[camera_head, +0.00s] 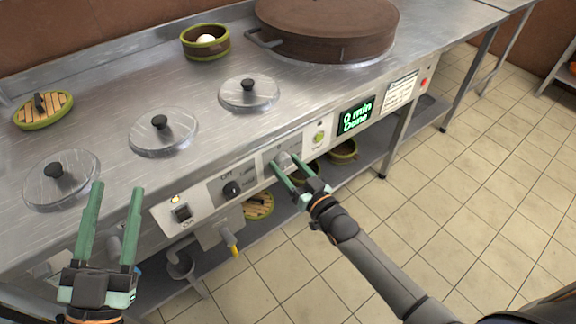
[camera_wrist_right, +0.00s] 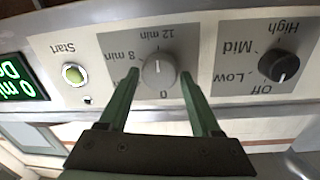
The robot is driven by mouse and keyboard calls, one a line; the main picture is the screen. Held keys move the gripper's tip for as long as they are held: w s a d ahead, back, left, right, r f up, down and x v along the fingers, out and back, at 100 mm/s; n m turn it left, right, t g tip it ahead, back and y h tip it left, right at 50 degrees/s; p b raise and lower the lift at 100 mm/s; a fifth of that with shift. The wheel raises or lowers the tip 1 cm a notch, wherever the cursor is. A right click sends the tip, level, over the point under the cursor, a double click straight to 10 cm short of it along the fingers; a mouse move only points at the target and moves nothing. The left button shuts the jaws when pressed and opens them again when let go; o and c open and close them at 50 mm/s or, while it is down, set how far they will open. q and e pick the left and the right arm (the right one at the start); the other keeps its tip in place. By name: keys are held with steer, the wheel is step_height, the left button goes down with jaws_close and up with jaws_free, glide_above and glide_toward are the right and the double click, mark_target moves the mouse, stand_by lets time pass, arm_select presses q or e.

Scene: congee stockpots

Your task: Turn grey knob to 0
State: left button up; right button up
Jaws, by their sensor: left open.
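The grey knob (camera_head: 283,158) is on the front panel of the steel counter. In the right wrist view the grey knob (camera_wrist_right: 159,71) shows large beside the printed labels 0, 8 min and 12 min. A pale line lies on its face, upright in that view; I cannot tell which end is the pointer. My right gripper (camera_head: 285,162) is at the panel, its fingers (camera_wrist_right: 160,80) on either side of the knob with a small gap each side. My left gripper (camera_head: 117,188) is open and empty at the counter's front left.
A black knob (camera_head: 232,188) and a power switch (camera_head: 182,213) lie left of the grey knob; a Start button (camera_head: 319,138) and green display (camera_head: 356,116), reading 0 min Done, lie right. Lidded pots (camera_head: 163,133) fill the counter top. A shelf runs below.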

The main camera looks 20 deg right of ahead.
jaws_close()
stand_by(0.3)
